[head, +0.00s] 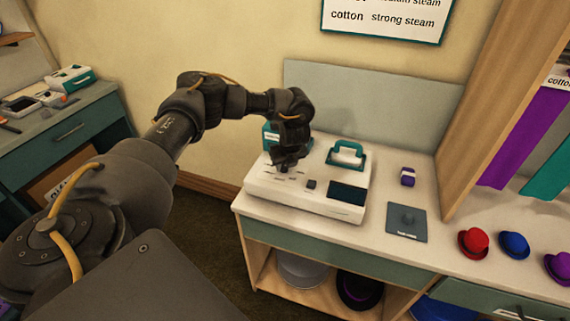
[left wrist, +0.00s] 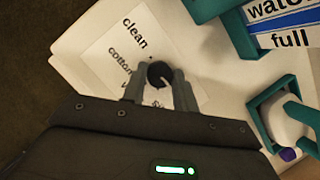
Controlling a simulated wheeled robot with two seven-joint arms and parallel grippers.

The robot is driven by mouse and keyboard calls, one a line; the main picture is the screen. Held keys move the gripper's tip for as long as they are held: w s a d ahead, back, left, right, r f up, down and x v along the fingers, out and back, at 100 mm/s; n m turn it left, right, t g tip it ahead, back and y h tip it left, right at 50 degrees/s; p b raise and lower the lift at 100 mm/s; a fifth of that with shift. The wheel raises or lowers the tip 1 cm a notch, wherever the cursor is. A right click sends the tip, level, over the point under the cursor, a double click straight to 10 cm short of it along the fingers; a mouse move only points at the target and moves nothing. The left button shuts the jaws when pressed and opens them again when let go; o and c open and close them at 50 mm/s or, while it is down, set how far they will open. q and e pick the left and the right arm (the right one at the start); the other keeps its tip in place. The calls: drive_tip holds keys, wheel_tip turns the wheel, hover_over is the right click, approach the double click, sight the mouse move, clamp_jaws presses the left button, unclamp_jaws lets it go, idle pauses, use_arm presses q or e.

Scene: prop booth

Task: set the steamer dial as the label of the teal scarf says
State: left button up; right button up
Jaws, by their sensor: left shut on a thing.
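The steamer (head: 300,197) is a white box on the counter. Its dial (left wrist: 159,73) is a black round knob on a white plate, with the words "clean" and "cotton" and partly hidden words around it. My left gripper (head: 287,166) is shut on the dial, one finger on each side in the left wrist view (left wrist: 160,84). Which word the dial points to I cannot tell. The teal scarf (head: 550,175) hangs at the right edge. A label (head: 560,82) reading "cotton" hangs near the purple and teal scarves; whose it is I cannot tell. My right gripper is out of view.
A wall sign (head: 385,20) reads "cotton strong steam", its upper line cut off. A grey-blue plate (head: 407,222), a small purple-and-white item (head: 407,177) and red (head: 473,242) and blue (head: 514,245) hats stand to the right.

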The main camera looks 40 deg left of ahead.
use_arm(q)
drive_tip(key=shift+s+a+m+t, duration=0.1)
drive_tip(key=shift+m+t, duration=0.3)
drive_tip(key=shift+m, duration=0.7)
drive_tip(key=shift+f+m+t+h+b, duration=0.1)
drive_tip(key=shift+m+t+h+b, duration=0.25)
drive_tip(key=shift+m+b, duration=0.35)
drive_tip(key=m+h+b, duration=0.1)
drive_tip(key=m, duration=0.2)
drive_tip(key=shift+a+t+b, duration=0.1)
drive_tip(key=shift+t+b, duration=0.15)
drive_tip(key=shift+b, duration=0.05)
drive_tip(key=shift+m+h+b, duration=0.45)
drive_tip(key=shift+m+b, duration=0.15)
drive_tip(key=shift+m, duration=0.5)
drive_tip(key=o, duration=1)
drive_tip(key=shift+r, duration=0.2)
